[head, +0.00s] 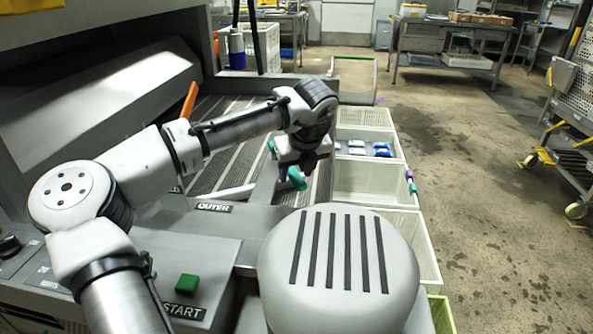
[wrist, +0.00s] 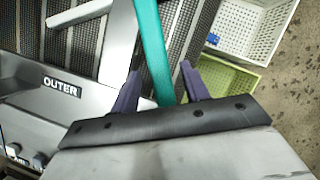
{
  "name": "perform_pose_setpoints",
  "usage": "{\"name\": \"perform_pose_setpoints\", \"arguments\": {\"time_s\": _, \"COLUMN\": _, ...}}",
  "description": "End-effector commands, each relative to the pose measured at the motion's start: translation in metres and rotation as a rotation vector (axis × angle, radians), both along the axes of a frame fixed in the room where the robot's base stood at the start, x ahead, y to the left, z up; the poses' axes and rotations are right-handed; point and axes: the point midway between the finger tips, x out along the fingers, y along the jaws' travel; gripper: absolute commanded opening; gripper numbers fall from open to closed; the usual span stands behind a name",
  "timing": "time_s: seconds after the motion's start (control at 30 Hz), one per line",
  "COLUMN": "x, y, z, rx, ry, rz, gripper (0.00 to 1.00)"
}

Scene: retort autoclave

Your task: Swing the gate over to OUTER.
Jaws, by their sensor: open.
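The gate's teal handle (head: 297,178) shows just below my gripper (head: 305,162) in the head view. In the wrist view the teal handle (wrist: 151,45) runs from the top edge down between the two dark fingers of my gripper (wrist: 162,85). The fingers are open with a gap on each side of it. A grey arm, apparently the gate (head: 265,186), stands beside the handle over the dark slatted belts; my arm hides part of it. The OUTER label (head: 214,207) lies on the grey housing left of the handle, and also shows in the wrist view (wrist: 62,86).
White crates (head: 372,184) line the right side of the belts, one holding blue and white packs (head: 381,150). An orange lever (head: 189,100) stands behind my arm. A green START button (head: 187,284) is in front. Open floor lies to the right.

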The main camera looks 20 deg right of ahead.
Motion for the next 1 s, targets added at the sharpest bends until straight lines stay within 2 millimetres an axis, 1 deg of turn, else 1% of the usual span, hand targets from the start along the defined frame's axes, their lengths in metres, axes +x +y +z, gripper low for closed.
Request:
{"name": "perform_pose_setpoints", "arguments": {"time_s": 0.2, "x": 0.0002, "y": -0.0001, "z": -0.0002, "rx": 0.000, "ry": 0.000, "rz": 0.000, "gripper": 0.45}}
{"name": "perform_pose_setpoints", "arguments": {"time_s": 0.23, "x": 0.0002, "y": -0.0001, "z": -0.0002, "rx": 0.000, "ry": 0.000, "rz": 0.000, "gripper": 0.44}}
{"name": "perform_pose_setpoints", "arguments": {"time_s": 0.57, "x": 0.0001, "y": -0.0002, "z": 0.0000, "rx": -0.001, "ry": 0.000, "rz": 0.000, "gripper": 0.01}}
{"name": "perform_pose_setpoints", "arguments": {"time_s": 1.0, "x": -0.0006, "y": 0.0026, "z": 0.0016, "rx": -0.002, "ry": 0.002, "rz": -0.024, "gripper": 0.00}}
